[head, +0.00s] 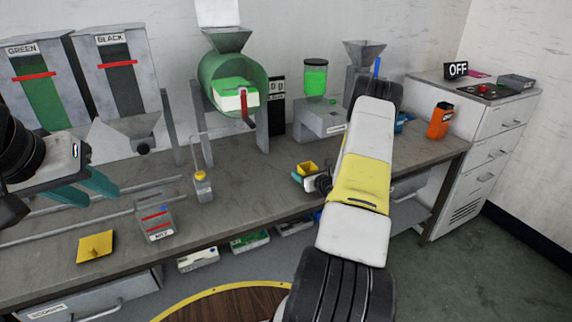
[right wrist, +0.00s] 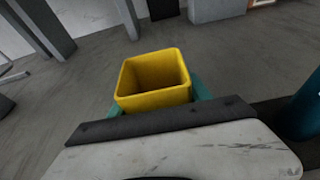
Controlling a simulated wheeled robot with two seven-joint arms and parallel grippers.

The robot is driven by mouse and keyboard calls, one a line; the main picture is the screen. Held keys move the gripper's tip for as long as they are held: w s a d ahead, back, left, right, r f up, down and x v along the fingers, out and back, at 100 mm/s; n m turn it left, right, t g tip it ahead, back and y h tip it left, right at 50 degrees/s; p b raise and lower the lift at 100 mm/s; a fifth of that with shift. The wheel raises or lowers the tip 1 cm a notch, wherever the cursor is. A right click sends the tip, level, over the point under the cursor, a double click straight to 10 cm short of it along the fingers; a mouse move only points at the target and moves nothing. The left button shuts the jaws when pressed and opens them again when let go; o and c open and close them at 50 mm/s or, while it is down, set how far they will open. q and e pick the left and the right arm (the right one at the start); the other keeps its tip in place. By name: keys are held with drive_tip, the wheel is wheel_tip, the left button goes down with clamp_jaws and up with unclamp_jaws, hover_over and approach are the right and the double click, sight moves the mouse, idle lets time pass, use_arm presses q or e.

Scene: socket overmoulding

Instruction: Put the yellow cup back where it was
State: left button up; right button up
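The yellow cup (head: 307,167) is a small square open-topped cup. In the head view it is near the middle of the bench, left of my right forearm. In the right wrist view the cup (right wrist: 155,82) sits between the teal fingers of my right gripper (right wrist: 160,100), one on each side; its inside looks empty. My right gripper (head: 304,177) is partly hidden by the cup and the arm. I cannot tell whether the cup touches the bench. My left gripper (head: 86,187) is at the left, its teal fingers apart and empty above the bench.
A flat yellow square piece (head: 95,247) and a clear container with red lines (head: 155,220) are at the front left. A green drum machine (head: 232,80), a green-filled jar (head: 315,80) and hoppers stand behind. An orange bottle (head: 440,120) is at the right.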

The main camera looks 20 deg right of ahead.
drive_tip(key=o, duration=0.4)
drive_tip(key=shift+o, duration=0.2)
